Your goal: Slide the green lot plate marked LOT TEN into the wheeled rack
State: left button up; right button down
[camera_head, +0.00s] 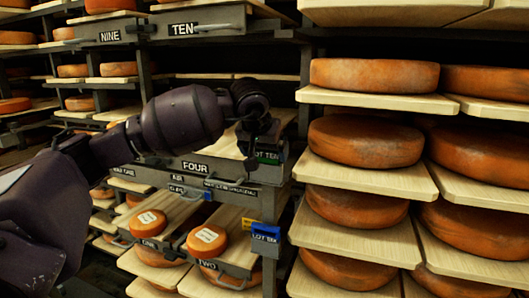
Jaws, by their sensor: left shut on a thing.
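My left arm comes in from the left and reaches across to the rack's front right post. My left gripper (262,143) is shut on the small dark green lot plate (268,156), whose white text reads LOT TEN. The plate is at the right end of the shelf marked FOUR. I cannot tell whether it touches the rack or sits in a holder. The rack (233,195) has grey fronts with white labels, including NINE, TEN, FOUR, ONE and TWO. My right gripper is not in view.
A blue plate marked LOT SIX (265,234) is on the rack below, beside a small yellow tag (246,224). Orange cheese wheels with white labels (207,238) sit on the lower shelves. Large cheese wheels on wooden boards (363,184) stand close on the right.

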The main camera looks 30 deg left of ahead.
pick_arm(q)
jog(key=shift+r, duration=0.55)
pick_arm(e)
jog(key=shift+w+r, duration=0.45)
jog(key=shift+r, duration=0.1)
pick_arm(q)
jog(key=shift+r+p, duration=0.2)
jog(key=shift+p, duration=0.15)
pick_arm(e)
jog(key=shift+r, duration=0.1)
pick_arm(q)
jog(key=shift+r, duration=0.45)
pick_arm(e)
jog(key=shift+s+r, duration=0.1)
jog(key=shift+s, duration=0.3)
pick_arm(q)
jog(key=shift+r+p, duration=0.2)
jog(key=shift+p, duration=0.15)
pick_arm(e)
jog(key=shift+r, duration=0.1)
pick_arm(q)
jog(key=shift+r, duration=0.1)
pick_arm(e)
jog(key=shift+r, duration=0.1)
pick_arm(q)
jog(key=shift+r+p, duration=0.4)
jog(key=shift+r, duration=0.3)
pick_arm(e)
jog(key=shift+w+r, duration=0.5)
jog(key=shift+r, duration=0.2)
